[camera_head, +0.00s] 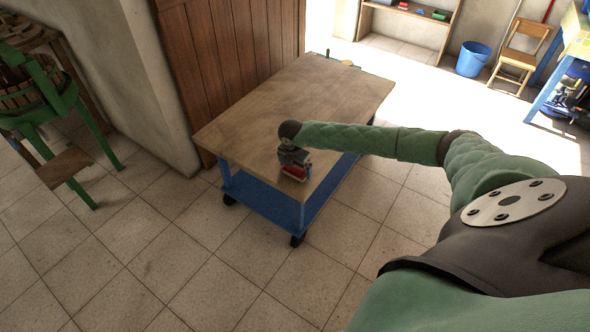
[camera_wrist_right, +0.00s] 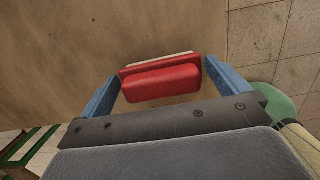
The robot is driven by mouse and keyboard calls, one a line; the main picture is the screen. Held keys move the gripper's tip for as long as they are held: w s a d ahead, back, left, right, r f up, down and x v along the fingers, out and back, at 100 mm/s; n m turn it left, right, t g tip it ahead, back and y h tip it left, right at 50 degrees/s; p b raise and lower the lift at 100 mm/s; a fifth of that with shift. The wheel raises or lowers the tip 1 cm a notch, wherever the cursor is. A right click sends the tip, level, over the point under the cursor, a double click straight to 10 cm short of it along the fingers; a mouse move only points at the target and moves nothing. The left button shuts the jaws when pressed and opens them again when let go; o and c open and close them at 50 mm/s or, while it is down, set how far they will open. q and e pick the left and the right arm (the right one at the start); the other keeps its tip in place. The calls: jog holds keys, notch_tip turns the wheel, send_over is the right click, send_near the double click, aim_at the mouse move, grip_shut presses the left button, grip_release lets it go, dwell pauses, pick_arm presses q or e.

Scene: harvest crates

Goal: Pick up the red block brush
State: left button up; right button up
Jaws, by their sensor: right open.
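The red block brush (camera_wrist_right: 161,80) lies on the wooden top of the trolley table (camera_head: 318,85), close to its front edge. In the head view only a small red part of the brush (camera_head: 294,173) shows below my right gripper (camera_head: 292,168). In the right wrist view my right gripper (camera_wrist_right: 165,92) is open. Its two blue fingers stand on the left and right of the brush, with a small gap at each side. A pale strip shows along the brush's far side. My left gripper is in neither view.
The rest of the tabletop is bare. The table has a blue lower shelf (camera_head: 262,200) and wheels. A blue bucket (camera_head: 473,59) and a wooden chair (camera_head: 520,52) stand far back right. The tiled floor in front is clear.

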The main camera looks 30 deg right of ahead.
jog(key=shift+f, duration=0.55)
jog(key=c, duration=0.6)
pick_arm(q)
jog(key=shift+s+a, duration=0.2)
pick_arm(e)
jog(key=shift+c, duration=0.6)
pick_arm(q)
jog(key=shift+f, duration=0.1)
pick_arm(e)
jog(key=shift+r, duration=0.1)
jog(key=shift+r, duration=0.25)
jog(key=r, duration=0.2)
jog(key=d+r+b, duration=0.1)
jog(key=shift+s+r, duration=0.2)
jog(key=shift+r, duration=0.15)
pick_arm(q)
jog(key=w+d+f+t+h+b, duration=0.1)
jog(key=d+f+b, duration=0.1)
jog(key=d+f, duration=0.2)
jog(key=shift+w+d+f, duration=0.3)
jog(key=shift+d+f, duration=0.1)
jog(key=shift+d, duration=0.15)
pick_arm(e)
jog(key=s+d+r, duration=0.5)
jog(key=d+r, duration=0.1)
jog(key=d, duration=0.3)
jog(key=shift+d+r, duration=0.2)
jog(key=shift+r, duration=0.15)
